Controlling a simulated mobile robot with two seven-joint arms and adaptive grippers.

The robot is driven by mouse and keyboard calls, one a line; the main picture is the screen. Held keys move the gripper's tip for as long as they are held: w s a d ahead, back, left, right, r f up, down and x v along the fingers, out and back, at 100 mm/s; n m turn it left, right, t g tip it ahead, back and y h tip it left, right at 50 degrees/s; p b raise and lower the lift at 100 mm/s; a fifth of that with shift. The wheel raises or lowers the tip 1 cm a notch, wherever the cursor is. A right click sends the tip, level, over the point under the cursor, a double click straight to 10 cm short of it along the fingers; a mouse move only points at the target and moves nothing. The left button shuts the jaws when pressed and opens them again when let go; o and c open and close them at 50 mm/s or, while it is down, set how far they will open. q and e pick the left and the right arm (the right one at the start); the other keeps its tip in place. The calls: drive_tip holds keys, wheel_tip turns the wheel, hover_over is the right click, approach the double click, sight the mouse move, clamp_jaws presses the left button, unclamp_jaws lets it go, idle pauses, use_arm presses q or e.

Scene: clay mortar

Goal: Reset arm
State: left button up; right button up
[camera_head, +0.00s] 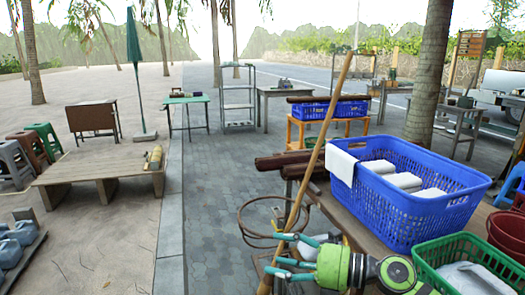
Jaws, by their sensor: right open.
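My right gripper (281,256) is in the lower middle of the head view, with teal fingers on a green and black wrist (345,268) that comes in from the lower right. Its fingers are spread apart and point left. A long wooden pole (317,148) leans upright and crosses the view at the fingertips. I cannot tell whether the fingers touch it. My left gripper and arm do not show.
A blue basket (408,218) with white items and a green basket (446,250) stand close to my right arm. A metal ring (240,222) is left of the pole. A low wooden platform (88,178) is at left. The grey paving (212,200) between is clear.

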drive_tip(key=d+m+t+h, duration=0.35)
drive_tip(key=m+t, duration=0.35)
drive_tip(key=m, duration=0.3)
drive_tip(key=d+m+t+h, duration=0.35)
drive_tip(key=m+t, duration=0.25)
drive_tip(key=m, duration=0.5)
drive_tip(key=s+d+f+m+g+h, duration=0.2)
drive_tip(key=s+d+f+m+h, duration=0.1)
drive_tip(key=d+f+m+h, duration=0.25)
drive_tip(key=s+d+f+m+g+h, duration=0.2)
drive_tip(key=s+f+m+g+h, duration=0.15)
drive_tip(key=f+m, duration=0.4)
drive_tip(key=s+f+m+g, duration=0.1)
drive_tip(key=s+f+g, duration=0.5)
drive_tip(key=s, duration=0.5)
drive_tip(key=s+f+m+g, duration=0.2)
drive_tip(key=s+f+g, duration=0.2)
drive_tip(key=s+f, duration=0.65)
drive_tip(key=s+f+g+p, duration=0.2)
drive_tip(key=s+f+p, duration=0.15)
drive_tip(key=f, duration=1.35)
drive_tip(key=s+d+f+p, duration=0.3)
drive_tip(key=s+f, duration=0.8)
drive_tip(key=s, duration=0.3)
drive_tip(key=shift+s+n, duration=0.3)
drive_tip(key=shift+s, duration=0.05)
drive_tip(key=shift+g, duration=0.25)
